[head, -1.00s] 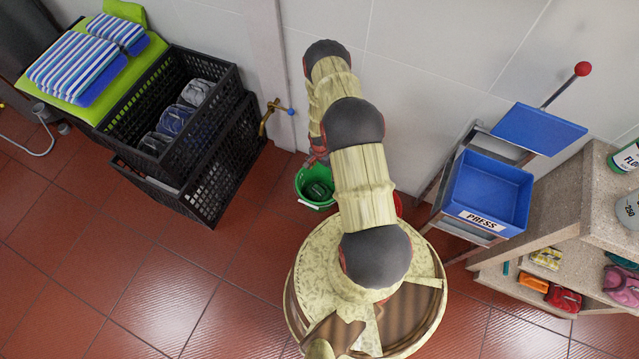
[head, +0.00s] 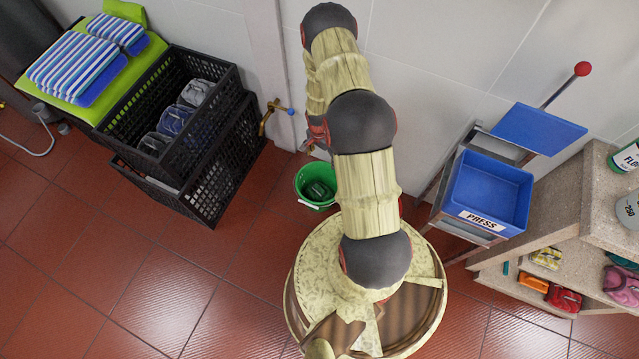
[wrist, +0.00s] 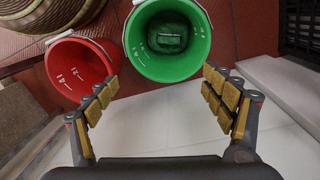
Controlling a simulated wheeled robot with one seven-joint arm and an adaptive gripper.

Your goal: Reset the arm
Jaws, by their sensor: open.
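My gripper (wrist: 163,103) is open in the wrist view, with its two padded fingers spread wide and nothing between them. Beyond the fingertips stands a green bucket (wrist: 150,65) with white marks inside and a dark green object (wrist: 167,35) at its bottom. A red bucket (wrist: 70,88) stands beside it, past the left finger. In the head view my arm (head: 365,180) rises from my base and bends toward the wall. The green bucket (head: 303,190) sits left of the arm there. The fingertips are hidden in the head view.
Black crates (head: 215,170) holding folded dark cloths stand left, near a brass tap (head: 268,118). A blue press (head: 490,195) and a stone shelf unit (head: 600,225) stand right. The tiled floor (head: 150,290) at front left is clear.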

